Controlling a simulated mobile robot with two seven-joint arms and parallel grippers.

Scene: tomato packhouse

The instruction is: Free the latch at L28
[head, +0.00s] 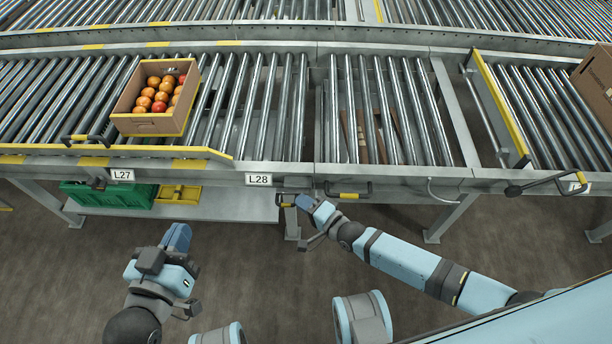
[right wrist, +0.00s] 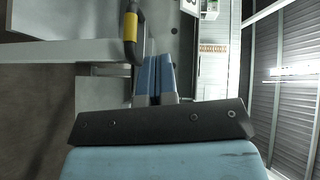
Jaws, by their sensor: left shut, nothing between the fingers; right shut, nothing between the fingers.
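The L28 label (head: 259,180) is on the front rail of the conveyor. Just right of and below it, a small black latch handle with a yellow grip (head: 286,204) sits under the rail, partly hidden by my right gripper (head: 302,201). My right gripper is shut and empty beside it. In the right wrist view, the blue fingers (right wrist: 155,75) are together close to the black handle with its yellow band (right wrist: 131,50); I cannot tell whether they touch. My left gripper (head: 177,238) is shut and empty, low over the floor in front of L27, away from the latch.
A second black handle with a yellow grip (head: 348,195) is on the rail right of my right gripper. A tomato box (head: 150,122) stands on the rollers above the L27 label (head: 122,174). A green crate (head: 110,196) and a yellow tray (head: 178,194) are on the lower shelf.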

